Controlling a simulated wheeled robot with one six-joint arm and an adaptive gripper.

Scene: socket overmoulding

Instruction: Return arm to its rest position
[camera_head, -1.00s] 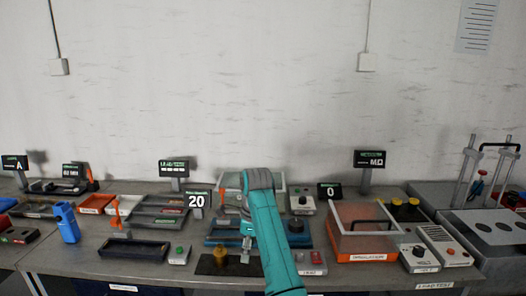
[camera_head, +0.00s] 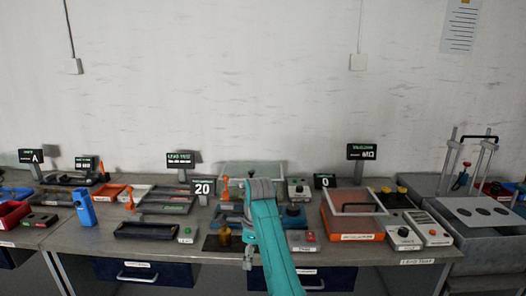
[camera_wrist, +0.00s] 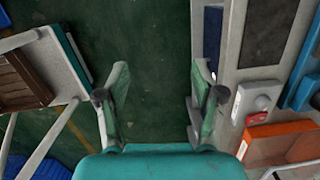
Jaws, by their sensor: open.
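My teal arm (camera_head: 270,245) rises from the bottom of the head view, bends at a grey joint, and its far part hangs down. My gripper (camera_head: 248,264) is at its lower end, small, in front of the bench's front edge in that view. In the wrist view my gripper (camera_wrist: 160,98) has its two fingers wide apart, with nothing between them. Dark green floor (camera_wrist: 155,45) shows between and beyond the fingers.
The long grey bench (camera_head: 385,253) carries trays, small displays, an orange-framed box (camera_head: 352,222) and button boxes. Dark blue drawers (camera_head: 143,273) sit under it. In the wrist view the bench side is at right, and a pale-framed piece with brown slats (camera_wrist: 30,80) is at left.

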